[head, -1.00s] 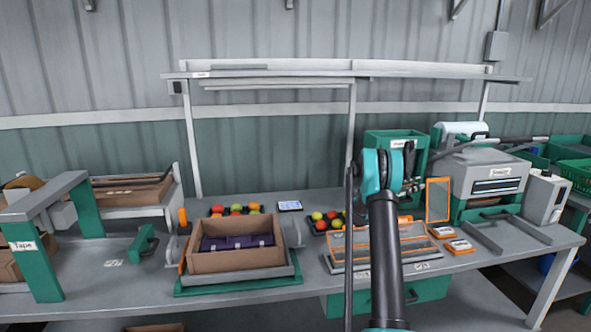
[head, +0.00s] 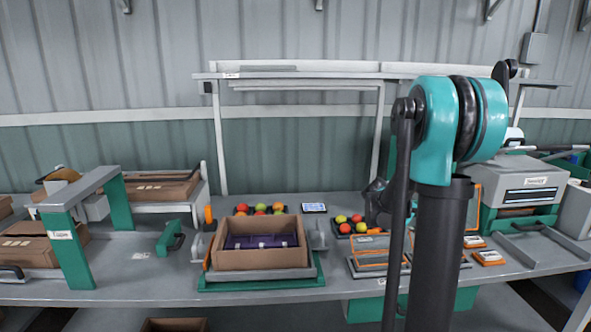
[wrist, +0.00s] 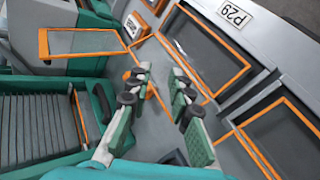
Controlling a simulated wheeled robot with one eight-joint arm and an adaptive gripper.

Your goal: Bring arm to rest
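My arm stands in the right half of the head view, its teal elbow joint raised high and close to the camera. My gripper (wrist: 160,112) shows in the wrist view with its two teal and grey fingers spread apart and nothing between them. It hangs above the bench near orange-framed trays (wrist: 205,52). In the head view my gripper is mostly hidden behind my arm.
An open cardboard box (head: 262,259) with purple contents sits on a green-edged stand. A grey and green machine (head: 530,185) stands right. A tape frame (head: 68,245) stands left. A shelf (head: 300,74) spans above.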

